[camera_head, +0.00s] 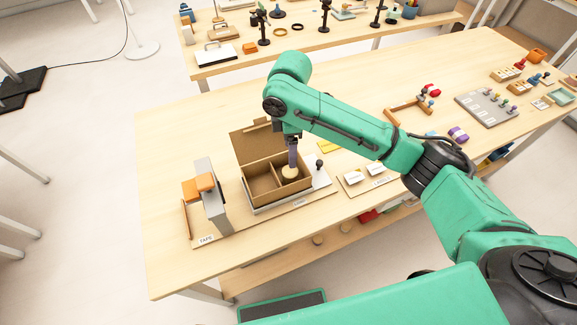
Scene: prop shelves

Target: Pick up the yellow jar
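No jar that I can clearly make out as yellow shows in the head view. A round pale tan thing (290,173) sits in the right part of the open cardboard box (262,192); I cannot tell whether it is a jar or a lid. My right gripper (292,165) points down into the box, right above or touching this round thing. Its fingers are too small to tell open from shut. A small yellow patch (327,147) shows beside my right arm, partly hidden by it. My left gripper is out of view.
The box stands on a grey plate, its lid raised at the back. A tape holder (213,211) with orange parts is to its left. A labels tray (366,180) and a dark knob (319,164) are to its right. The wooden table (175,135) is clear at the back left.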

